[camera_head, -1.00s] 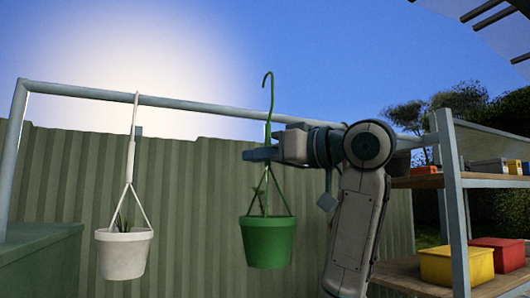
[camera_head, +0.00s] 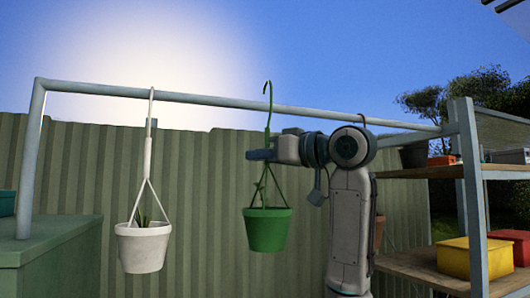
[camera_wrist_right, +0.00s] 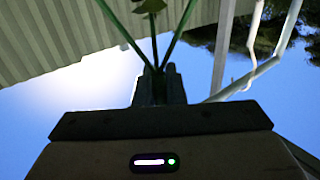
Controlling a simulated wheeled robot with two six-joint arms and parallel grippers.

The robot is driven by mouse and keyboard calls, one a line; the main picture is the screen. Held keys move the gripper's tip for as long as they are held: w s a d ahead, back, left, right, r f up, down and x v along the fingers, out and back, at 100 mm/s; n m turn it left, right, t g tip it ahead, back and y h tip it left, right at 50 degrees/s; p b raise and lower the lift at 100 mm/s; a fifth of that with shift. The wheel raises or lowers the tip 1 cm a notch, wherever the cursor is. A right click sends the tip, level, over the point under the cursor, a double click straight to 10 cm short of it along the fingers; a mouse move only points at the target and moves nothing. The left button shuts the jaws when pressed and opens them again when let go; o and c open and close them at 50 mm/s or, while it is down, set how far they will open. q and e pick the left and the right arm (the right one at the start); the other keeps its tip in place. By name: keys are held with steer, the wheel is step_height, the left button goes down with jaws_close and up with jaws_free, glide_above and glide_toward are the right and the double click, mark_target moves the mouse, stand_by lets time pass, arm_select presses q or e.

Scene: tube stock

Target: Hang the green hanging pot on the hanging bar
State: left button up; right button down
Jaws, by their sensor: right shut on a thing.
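The green hanging pot (camera_head: 267,230) hangs upright in the head view, with thin green straps meeting a green stem and a hook on top. My right gripper (camera_head: 262,155) is shut on the stem, above the straps. In the right wrist view the gripper (camera_wrist_right: 160,88) grips where the green straps (camera_wrist_right: 183,22) meet. The pale hanging bar (camera_head: 220,103) runs across the head view. The green hook's curved top shows above the bar's line, and its shank crosses in front of the bar. Whether they touch I cannot tell. My left gripper is not in view.
A white pot (camera_head: 143,248) hangs from the bar at the left. A brownish pot (camera_head: 379,232) is partly hidden behind my right arm. Shelves (camera_head: 420,272) with yellow and red boxes stand at the right, a green cabinet (camera_head: 45,262) at the left. The bar between white and green hangers is clear.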

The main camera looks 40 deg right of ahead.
steer(key=shift+w+d+f+b, duration=0.15)
steer(key=shift+w+f, duration=0.25)
steer(key=shift+w, duration=0.3)
steer(key=shift+w+d+f+b, duration=0.2)
steer(key=shift+w+f, duration=0.2)
steer(key=shift+w, duration=0.25)
steer(key=shift+w+d+f+b, duration=0.15)
steer(key=shift+w+f, duration=0.25)
steer(key=shift+w, duration=0.3)
steer(key=c, duration=1.4)
jaws_free()
steer(key=shift+s, duration=0.1)
